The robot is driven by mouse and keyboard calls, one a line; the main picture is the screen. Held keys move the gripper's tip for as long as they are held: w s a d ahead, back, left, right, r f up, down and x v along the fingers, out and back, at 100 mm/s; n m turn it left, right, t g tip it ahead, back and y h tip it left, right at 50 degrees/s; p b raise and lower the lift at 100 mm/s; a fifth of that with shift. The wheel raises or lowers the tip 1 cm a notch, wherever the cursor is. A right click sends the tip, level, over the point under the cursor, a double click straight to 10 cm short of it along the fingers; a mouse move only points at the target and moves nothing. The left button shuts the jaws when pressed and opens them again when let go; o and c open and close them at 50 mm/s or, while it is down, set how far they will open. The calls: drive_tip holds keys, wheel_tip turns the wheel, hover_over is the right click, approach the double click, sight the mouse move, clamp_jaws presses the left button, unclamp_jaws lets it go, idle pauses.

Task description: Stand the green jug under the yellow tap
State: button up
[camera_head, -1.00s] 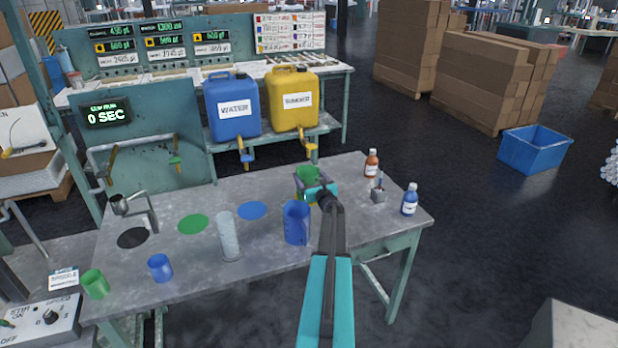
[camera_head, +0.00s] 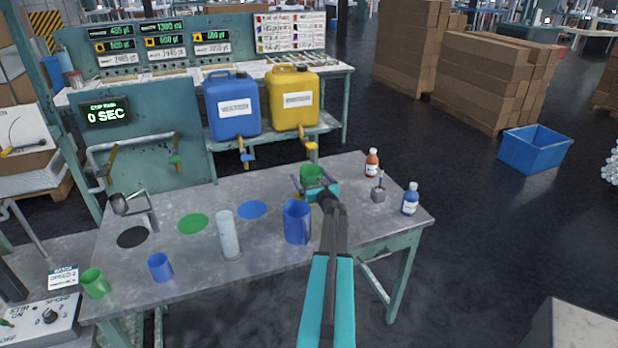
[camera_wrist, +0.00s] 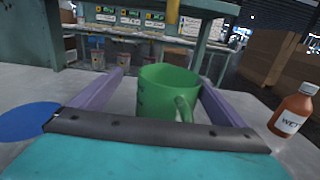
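The green jug (camera_head: 311,174) is upright at the far edge of the grey table. In the head view it appears just below and in front of the yellow tap (camera_head: 311,149). My gripper (camera_head: 314,183) reaches it from the near side. In the wrist view the jug (camera_wrist: 168,92) is between the two purple fingers of my gripper (camera_wrist: 161,80), its handle towards me and to the right. A gap shows between the left finger and the jug; the right finger is close to it. The fingers look open. The jug's base is hidden behind the gripper.
A blue jug (camera_head: 297,222) stands left of my arm. An orange bottle (camera_head: 372,163), a small grey holder (camera_head: 378,194) and a blue bottle (camera_head: 410,199) stand to the right. Blue (camera_head: 252,210) and green (camera_head: 193,224) discs mark the table to the left.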

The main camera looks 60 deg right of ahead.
drive_tip(key=shift+b+v, duration=1.05)
drive_tip(key=shift+v, duration=2.05)
drive_tip(key=shift+s, duration=0.1)
